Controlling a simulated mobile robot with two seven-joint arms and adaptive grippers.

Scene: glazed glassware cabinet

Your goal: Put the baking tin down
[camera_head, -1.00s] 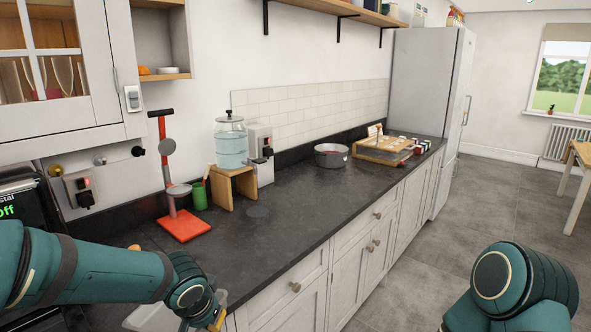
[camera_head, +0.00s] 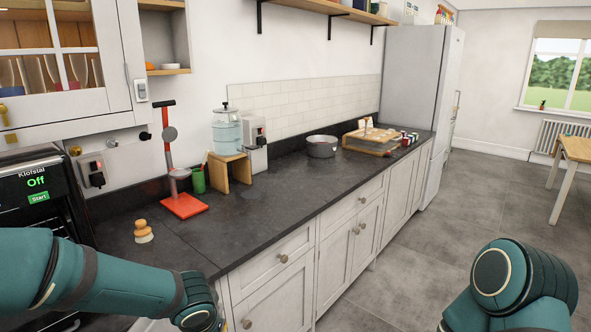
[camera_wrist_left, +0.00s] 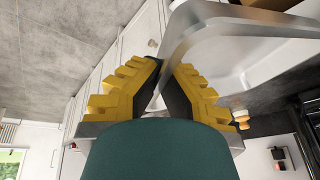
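The baking tin (camera_wrist_left: 240,38), a pale grey-white rectangular vessel with rounded corners, shows in the left wrist view. My left gripper (camera_wrist_left: 170,68), with yellow ribbed fingers, has the tin's wall between its fingers and is shut on it. The tin extends to the right of the fingers in that view. In the head view my left arm comes in low at the left, its wrist by the counter's near edge. The gripper is hidden or below the picture there. Of my right arm only an upper part shows; its gripper is out of view.
The dark worktop (camera_head: 215,232) has bare room at its near end. A wooden knobbed object (camera_head: 143,231) stands there at the left. Further back are a red-based stand (camera_head: 183,206), green cup (camera_head: 198,181), wooden stand (camera_head: 236,171) and pot (camera_head: 321,147). An oven (camera_head: 35,190) is at far left.

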